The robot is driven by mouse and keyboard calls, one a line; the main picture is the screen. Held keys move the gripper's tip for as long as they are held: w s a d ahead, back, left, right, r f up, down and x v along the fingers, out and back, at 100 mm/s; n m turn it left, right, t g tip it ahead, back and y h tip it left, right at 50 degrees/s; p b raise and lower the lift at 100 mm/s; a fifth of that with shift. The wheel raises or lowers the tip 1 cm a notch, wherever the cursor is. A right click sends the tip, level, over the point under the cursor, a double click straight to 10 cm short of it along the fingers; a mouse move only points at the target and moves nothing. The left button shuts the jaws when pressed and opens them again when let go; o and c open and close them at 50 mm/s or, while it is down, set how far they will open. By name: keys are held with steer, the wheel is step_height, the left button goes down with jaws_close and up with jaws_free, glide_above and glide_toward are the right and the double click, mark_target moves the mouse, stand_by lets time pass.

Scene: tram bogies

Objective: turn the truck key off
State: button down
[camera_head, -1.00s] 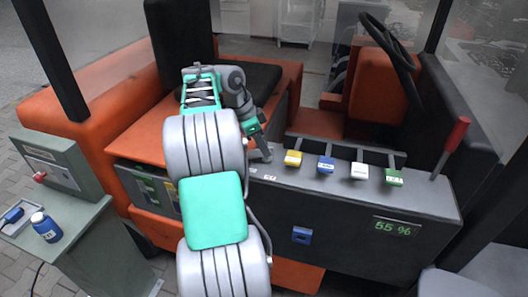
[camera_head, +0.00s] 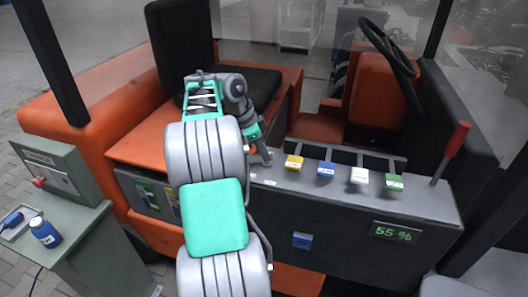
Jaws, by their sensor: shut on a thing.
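My gripper (camera_head: 262,157) is at the left end of the truck's grey console (camera_head: 330,205), left of the yellow lever knob. Its fingertips point down at the console top and look closed together. The truck key is not clearly visible; it is hidden at or between the fingertips. A small white label (camera_head: 268,183) shows on the console just below the gripper. I cannot tell the key's angle.
Yellow (camera_head: 293,162), blue (camera_head: 326,170), white (camera_head: 359,176) and green (camera_head: 393,182) knobs line the console to the right. A red-handled lever (camera_head: 455,140) stands at the far right. The display (camera_head: 395,231) reads 55 %. A grey-green cabinet (camera_head: 58,170) stands left.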

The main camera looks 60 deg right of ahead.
steer(key=shift+b, duration=0.3)
steer(key=shift+s+a+f+n+h+b, duration=0.15)
steer(key=shift+n+h+b, duration=0.15)
steer(key=shift+n+b, duration=0.6)
steer(key=n+b, duration=0.1)
steer(key=n+t+b, duration=0.1)
steer(key=n+b, duration=0.1)
steer(key=shift+s+n+t+h, duration=0.15)
steer(key=shift+n+t+h, duration=0.15)
steer(key=shift+h, duration=0.1)
steer(key=n+b, duration=0.1)
steer(key=n, duration=0.1)
steer(key=n+t+b, duration=0.1)
steer(key=n+b, duration=0.1)
steer(key=shift+s+t, duration=0.15)
steer(key=shift+t, duration=0.15)
steer(key=shift+s+n+t+b, duration=0.1)
steer(key=shift+n+t+b, duration=0.4)
steer(key=shift+n, duration=0.7)
steer(key=shift+r, duration=0.2)
steer(key=c, duration=1.5)
jaws_free()
